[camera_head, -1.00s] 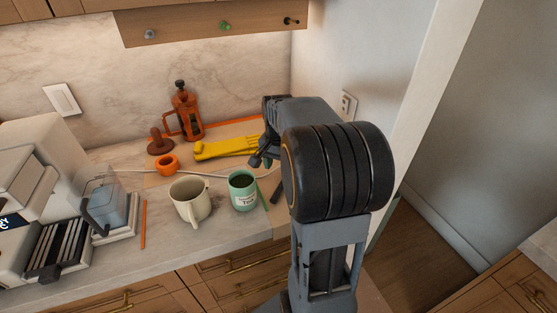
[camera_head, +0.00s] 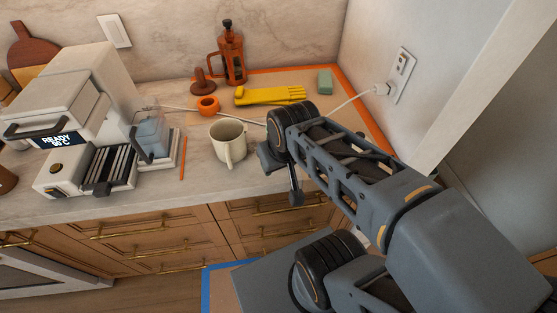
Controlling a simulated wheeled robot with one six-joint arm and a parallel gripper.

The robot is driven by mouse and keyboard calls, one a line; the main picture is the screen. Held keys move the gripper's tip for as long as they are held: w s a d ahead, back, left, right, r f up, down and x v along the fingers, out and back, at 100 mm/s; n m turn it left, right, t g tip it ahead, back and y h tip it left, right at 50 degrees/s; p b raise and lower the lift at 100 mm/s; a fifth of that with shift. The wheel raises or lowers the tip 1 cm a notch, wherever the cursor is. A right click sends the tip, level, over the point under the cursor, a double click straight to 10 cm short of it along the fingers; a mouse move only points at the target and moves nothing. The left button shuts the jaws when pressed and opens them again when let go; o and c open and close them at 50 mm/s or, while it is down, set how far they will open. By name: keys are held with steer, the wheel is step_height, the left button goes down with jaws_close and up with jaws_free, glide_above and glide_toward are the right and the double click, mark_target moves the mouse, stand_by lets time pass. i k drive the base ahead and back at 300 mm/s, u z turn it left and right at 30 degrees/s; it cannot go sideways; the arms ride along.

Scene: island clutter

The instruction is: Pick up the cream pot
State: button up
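The cream pot (camera_head: 228,146) stands upright on the marble counter in the head view, its handle toward the front. It is open at the top and nothing hides it. My gripper (camera_head: 280,176) is to the right of the pot, at the end of my arm, over the counter's front part. It appears apart from the pot. Its fingers are small, dark and partly hidden by the wrist, so their opening and anything between them cannot be made out.
An orange ring-shaped item (camera_head: 208,105), yellow glove-like item (camera_head: 270,95), orange French press (camera_head: 231,55) and green block (camera_head: 325,80) stand behind. An orange stick (camera_head: 183,158) and a machine (camera_head: 75,105) are left. A white cable (camera_head: 350,98) runs to the wall socket.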

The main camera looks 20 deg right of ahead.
mark_target(227, 135)
steer(key=k, duration=0.5)
steer(key=u, duration=3.2)
steer(key=k, duration=0.7)
steer(key=z, duration=0.85)
steer(key=i, duration=0.4)
steer(key=u, duration=0.2)
